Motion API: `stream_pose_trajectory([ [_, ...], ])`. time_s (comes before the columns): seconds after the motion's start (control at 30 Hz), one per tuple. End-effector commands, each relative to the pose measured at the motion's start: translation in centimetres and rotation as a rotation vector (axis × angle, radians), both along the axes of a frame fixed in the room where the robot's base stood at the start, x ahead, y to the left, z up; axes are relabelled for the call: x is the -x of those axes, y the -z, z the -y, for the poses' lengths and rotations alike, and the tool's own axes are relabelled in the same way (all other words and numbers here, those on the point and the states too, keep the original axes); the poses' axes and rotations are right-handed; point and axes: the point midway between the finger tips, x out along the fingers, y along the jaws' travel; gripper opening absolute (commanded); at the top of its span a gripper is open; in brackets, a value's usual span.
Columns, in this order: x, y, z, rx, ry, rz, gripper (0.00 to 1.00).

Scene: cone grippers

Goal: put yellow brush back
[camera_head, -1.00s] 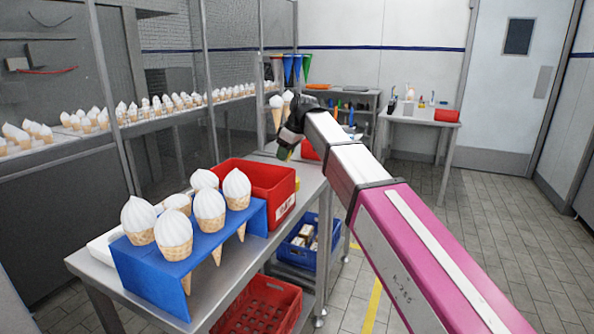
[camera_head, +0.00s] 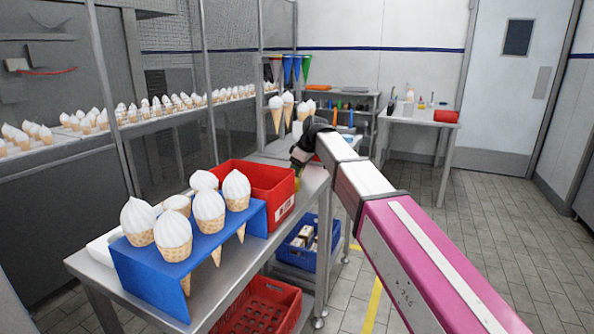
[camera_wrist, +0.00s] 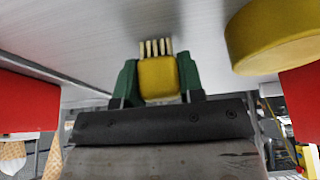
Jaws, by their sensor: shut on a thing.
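The yellow brush (camera_wrist: 158,79) is between the green fingers of my gripper (camera_wrist: 158,72) in the wrist view. Its yellow block shows, with pale bristles pointing up in the picture toward the grey steel tabletop (camera_wrist: 90,35). Whether the bristles touch the steel I cannot tell. In the head view my gripper (camera_head: 299,160) is over the far right end of the steel table (camera_head: 240,262), just beyond the red crate (camera_head: 270,185). A thick round yellow object (camera_wrist: 270,38) lies beside the brush at the upper right of the wrist view, apart from it.
A blue stand (camera_head: 200,250) with several ice-cream cones fills the table's near part. Red shapes (camera_wrist: 25,100) flank my gripper in the wrist view. More cones (camera_head: 281,110) stand behind my gripper. A second table (camera_head: 425,115) is at the back right.

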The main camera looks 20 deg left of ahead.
Motion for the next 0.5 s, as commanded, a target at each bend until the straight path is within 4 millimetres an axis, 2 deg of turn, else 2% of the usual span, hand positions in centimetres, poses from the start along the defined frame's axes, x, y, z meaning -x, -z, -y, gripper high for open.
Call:
stream_pose_trajectory([
  [0.13, 0.01, 0.24, 0.0, 0.0, 0.0, 0.0, 0.13],
  [0.17, 0.01, 0.27, 0.0, 0.0, 0.0, 0.0, 0.39],
  [0.23, 0.0, 0.24, 0.0, 0.0, 0.0, 0.0, 0.61],
  [0.5, 0.0, 0.2, -0.01, 0.0, 0.0, 0.0, 0.61],
])
